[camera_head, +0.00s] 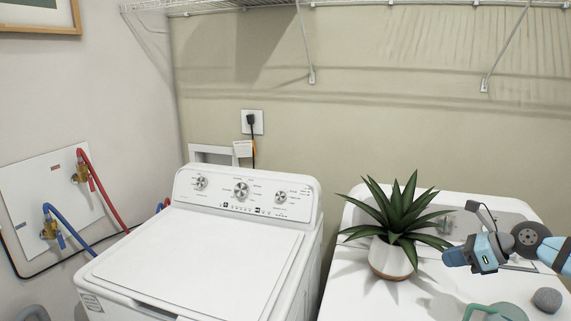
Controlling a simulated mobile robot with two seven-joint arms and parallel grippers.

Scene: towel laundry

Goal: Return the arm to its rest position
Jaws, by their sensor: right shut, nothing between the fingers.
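My right arm comes in from the right edge, over the right-hand white machine (335,290). Its blue and dark gripper (453,257) points left and is shut with nothing held. The gripper is close to the right side of a potted plant (392,258) with spiky green leaves. I cannot tell whether it touches the leaves. My left gripper is not in view.
A white top-loading washer (200,265) with its lid closed stands left of the plant. A teal handled object (497,312) and a grey ball (547,300) lie below my right arm. A wire shelf (350,4) runs along the top of the wall.

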